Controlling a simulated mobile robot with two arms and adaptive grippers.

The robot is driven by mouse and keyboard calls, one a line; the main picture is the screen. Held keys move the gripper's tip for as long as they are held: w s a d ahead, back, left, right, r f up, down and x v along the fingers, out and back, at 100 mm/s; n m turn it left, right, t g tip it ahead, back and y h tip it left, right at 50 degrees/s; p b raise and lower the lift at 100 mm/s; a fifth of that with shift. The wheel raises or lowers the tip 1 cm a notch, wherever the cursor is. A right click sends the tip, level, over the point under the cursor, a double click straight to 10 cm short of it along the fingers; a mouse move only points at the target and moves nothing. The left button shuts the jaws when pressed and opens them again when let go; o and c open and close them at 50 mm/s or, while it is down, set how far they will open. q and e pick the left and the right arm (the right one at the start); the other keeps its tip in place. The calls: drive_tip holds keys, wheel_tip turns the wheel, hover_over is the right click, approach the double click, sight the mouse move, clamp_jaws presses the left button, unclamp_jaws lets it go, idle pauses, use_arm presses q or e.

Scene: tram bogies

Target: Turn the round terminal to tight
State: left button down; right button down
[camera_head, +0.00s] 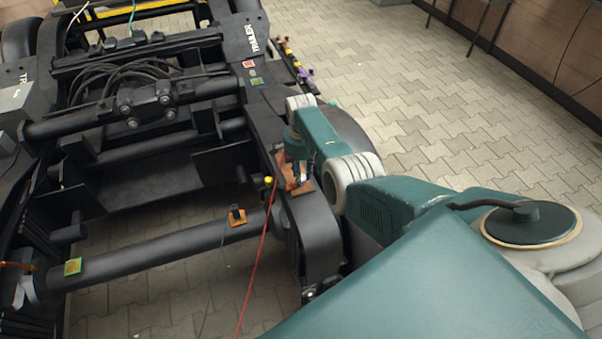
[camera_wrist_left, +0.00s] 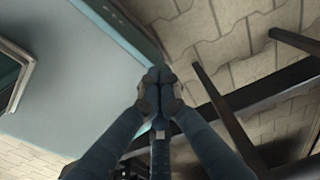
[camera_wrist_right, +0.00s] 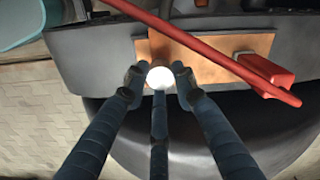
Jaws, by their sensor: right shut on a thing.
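The round terminal (camera_wrist_right: 160,77) is a pale, shiny round knob on a copper-coloured plate (camera_wrist_right: 200,53), seen in the right wrist view. My right gripper (camera_wrist_right: 160,84) is shut on it, with fingertips on both sides and a third finger below. In the head view my right gripper (camera_head: 299,172) is at the orange-brown plate (camera_head: 286,160) on the black bogie frame; the arm partly hides this spot. My left gripper (camera_wrist_left: 158,88) shows only in the left wrist view, with fingertips together and nothing seen between them.
A red cable (camera_head: 262,235) runs down from the plate; a red bar (camera_wrist_right: 215,52) crosses the plate close above my right fingers. The bogie frame (camera_head: 318,235) fills the left and middle of the head view. Paved floor (camera_head: 420,110) lies clear to the right.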

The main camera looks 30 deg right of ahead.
drive_tip(key=shift+m, duration=0.3)
drive_tip(key=c, duration=1.4)
unclamp_jaws()
drive_tip(key=shift+r, duration=0.1)
wheel_tip(320, 180, up, 12)
